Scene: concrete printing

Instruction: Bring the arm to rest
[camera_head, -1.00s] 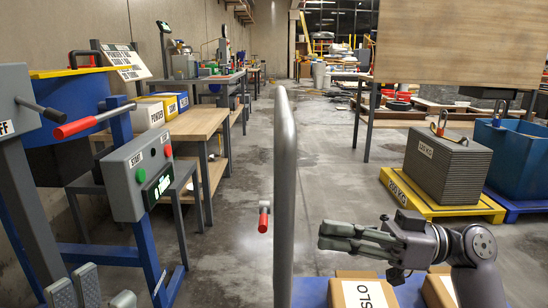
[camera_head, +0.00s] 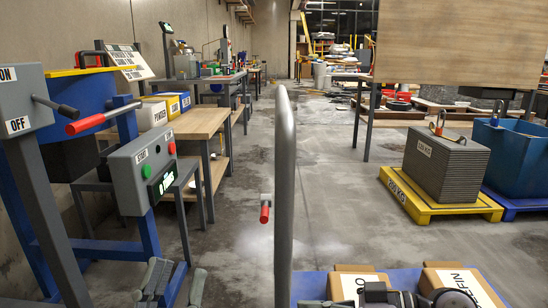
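My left gripper (camera_head: 175,282) is at the bottom left of the head view, in front of the blue machine frame. Its grey-green fingers are spread apart with nothing between them, and its base is below the picture edge. My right gripper and wrist (camera_head: 378,296) show only in part at the bottom edge, low by the cardboard boxes. Its fingers are mostly cut off, so I cannot tell their state.
A control box (camera_head: 143,172) with red-handled lever (camera_head: 88,123) stands close on the left. A grey upright bar (camera_head: 284,190) rises in front. Two labelled boxes (camera_head: 357,284) sit on a blue surface (camera_head: 311,283). A yellow pallet (camera_head: 425,207) carries a weight (camera_head: 447,167). The middle floor is clear.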

